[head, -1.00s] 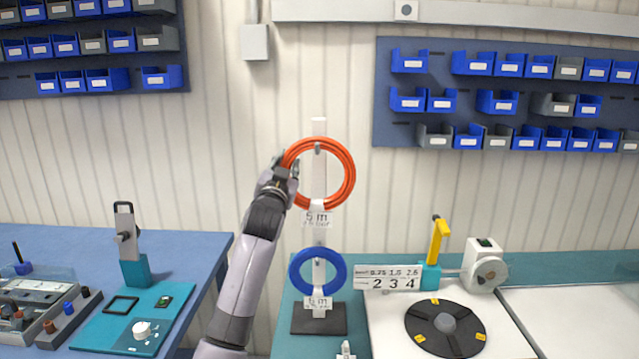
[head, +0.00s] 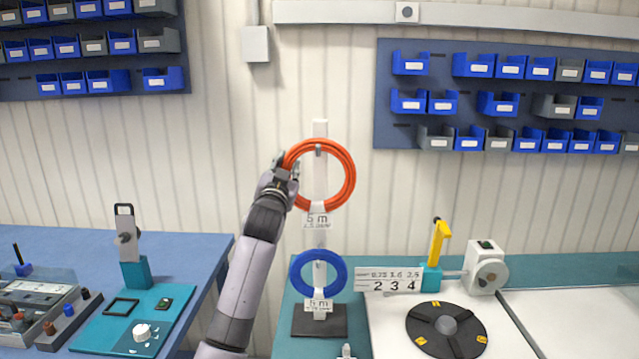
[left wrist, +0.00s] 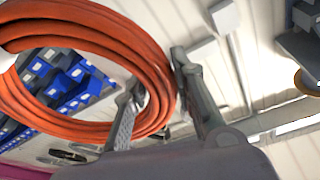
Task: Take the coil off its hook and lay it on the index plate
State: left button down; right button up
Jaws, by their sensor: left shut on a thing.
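An orange coil (head: 345,201) hangs around the upper hook of a white post (head: 320,230). My left gripper (head: 287,168) is at the coil's left side. In the left wrist view its two fingers (left wrist: 155,85) are on either side of the orange coil (left wrist: 95,30), shut on it. A blue coil (head: 320,291) hangs on the lower hook of the same post. The black round index plate (head: 410,330) with yellow marks and a grey hub lies on the bench at the right. My right gripper does not show.
A number sign (head: 388,281), a yellow-handled lever (head: 438,245) and a white device with a round knob (head: 487,272) stand behind the plate. A blue table (head: 200,245) with fixtures is at the left. Bin racks hang on the wall.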

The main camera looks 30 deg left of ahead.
pick_arm(q)
jog(key=shift+r, duration=0.25)
jog(key=shift+d+r+p, duration=0.1)
jog(key=shift+r+p, duration=1.8)
jog(key=shift+r, duration=0.2)
jog(key=shift+s+d, duration=0.1)
jog(key=shift+r+v, duration=0.15)
jog(key=shift+v, duration=0.5)
jog(key=shift+r+v, duration=0.15)
jog(key=shift+v, duration=0.5)
jog(key=shift+d, duration=0.1)
jog(key=shift+d+r+p+v, duration=0.1)
jog(key=shift+r+p+v, duration=0.1)
jog(key=shift+v, duration=0.55)
jog(key=shift+d+r+p+v, duration=0.1)
jog(key=shift+r+p+v, duration=0.1)
jog(key=shift+v, duration=0.6)
jog(key=shift+r+p+v, duration=0.15)
jog(key=shift+p+v, duration=0.05)
jog(key=shift+v, duration=0.55)
jog(key=shift+s, duration=0.1)
